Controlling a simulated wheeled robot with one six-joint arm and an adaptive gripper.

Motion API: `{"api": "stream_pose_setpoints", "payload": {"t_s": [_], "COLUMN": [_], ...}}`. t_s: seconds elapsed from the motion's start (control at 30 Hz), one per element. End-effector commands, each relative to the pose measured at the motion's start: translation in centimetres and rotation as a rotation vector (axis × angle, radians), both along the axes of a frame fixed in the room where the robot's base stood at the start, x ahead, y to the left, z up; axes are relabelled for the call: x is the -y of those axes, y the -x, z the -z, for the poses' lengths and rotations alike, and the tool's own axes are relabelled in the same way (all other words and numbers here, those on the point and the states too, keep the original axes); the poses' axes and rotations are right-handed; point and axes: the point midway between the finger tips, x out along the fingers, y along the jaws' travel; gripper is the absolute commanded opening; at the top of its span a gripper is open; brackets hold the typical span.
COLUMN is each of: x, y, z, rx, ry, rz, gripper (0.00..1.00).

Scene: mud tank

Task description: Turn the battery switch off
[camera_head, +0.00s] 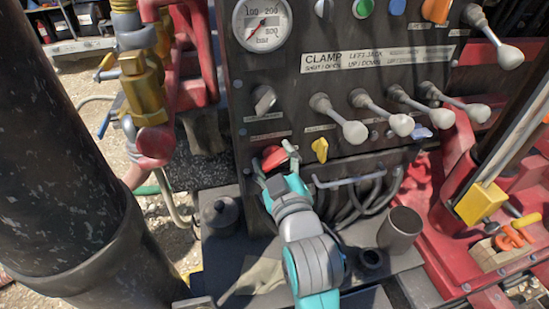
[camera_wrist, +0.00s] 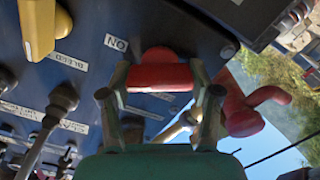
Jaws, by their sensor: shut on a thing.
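The battery switch (camera_head: 272,156) is a red knob low on the left side of the dark control panel (camera_head: 285,98). It also shows in the wrist view (camera_wrist: 160,76), with an "ON" label (camera_wrist: 116,42) beside it. My gripper (camera_head: 276,163) reaches up to it from below, its two fingers one on each side of the red handle. In the wrist view my gripper (camera_wrist: 161,86) is shut on the handle, which lies across between the fingertips. The fingers partly hide the switch and the labels around it.
A yellow knob (camera_head: 320,149) sits just right of the switch. Several grey levers (camera_head: 340,120) stick out above it. A metal handle (camera_head: 350,182) and black hoses (camera_head: 365,200) are at lower right. A grey cup (camera_head: 400,230) stands on the ledge. Red pipework (camera_head: 190,85) is at left.

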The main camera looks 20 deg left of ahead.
Motion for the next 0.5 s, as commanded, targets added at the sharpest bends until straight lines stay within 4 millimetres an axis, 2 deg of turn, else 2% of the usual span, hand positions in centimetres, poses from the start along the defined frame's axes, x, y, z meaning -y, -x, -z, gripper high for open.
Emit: {"api": "stream_pose_setpoints", "payload": {"t_s": [0.5], "x": [-0.14], "y": [0.1], "z": [0.21], "rx": [0.286], "ry": [0.396], "rz": [0.0], "gripper": [0.27]}}
